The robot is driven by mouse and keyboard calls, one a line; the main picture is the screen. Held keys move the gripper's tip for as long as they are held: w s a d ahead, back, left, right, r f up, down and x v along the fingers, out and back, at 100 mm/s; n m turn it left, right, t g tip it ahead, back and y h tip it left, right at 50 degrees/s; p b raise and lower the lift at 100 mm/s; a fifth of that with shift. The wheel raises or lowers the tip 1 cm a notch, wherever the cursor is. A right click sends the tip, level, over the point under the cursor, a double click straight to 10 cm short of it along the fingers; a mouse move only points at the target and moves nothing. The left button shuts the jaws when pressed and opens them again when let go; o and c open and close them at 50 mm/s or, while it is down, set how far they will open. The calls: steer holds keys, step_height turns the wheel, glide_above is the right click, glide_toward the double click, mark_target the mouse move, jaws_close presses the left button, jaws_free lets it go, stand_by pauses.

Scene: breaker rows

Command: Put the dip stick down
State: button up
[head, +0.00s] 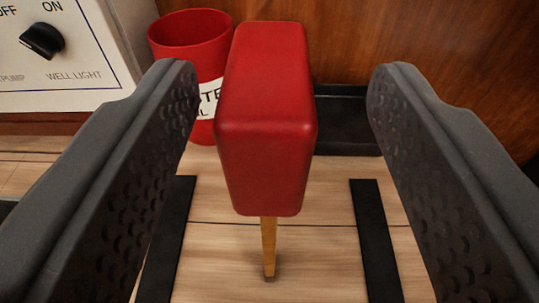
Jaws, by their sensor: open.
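The dip stick has a red block handle (265,120) with a thin yellow-brown stick below it, ending in a darker tip. It stands about upright in the middle of the head view. My gripper (283,78) is open, with one dark grey finger on each side of the red handle. A gap shows between the handle and each finger, wider on the right. The stick's tip is over the wooden surface (315,255); I cannot tell whether it touches.
A red cup (190,38) with a partly hidden white label stands behind, left of the handle. A black tray or box (345,120) lies behind on the right. Black strips (376,235) run along the surface. A white panel with a black knob (42,40) is at upper left.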

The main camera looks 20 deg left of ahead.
steer(key=x, duration=0.1)
steer(key=b+x, duration=0.1)
steer(key=x, duration=0.2)
steer(key=shift+a+f, duration=0.25)
steer(key=shift+f, duration=0.1)
steer(key=shift+w, duration=0.4)
jaws_close()
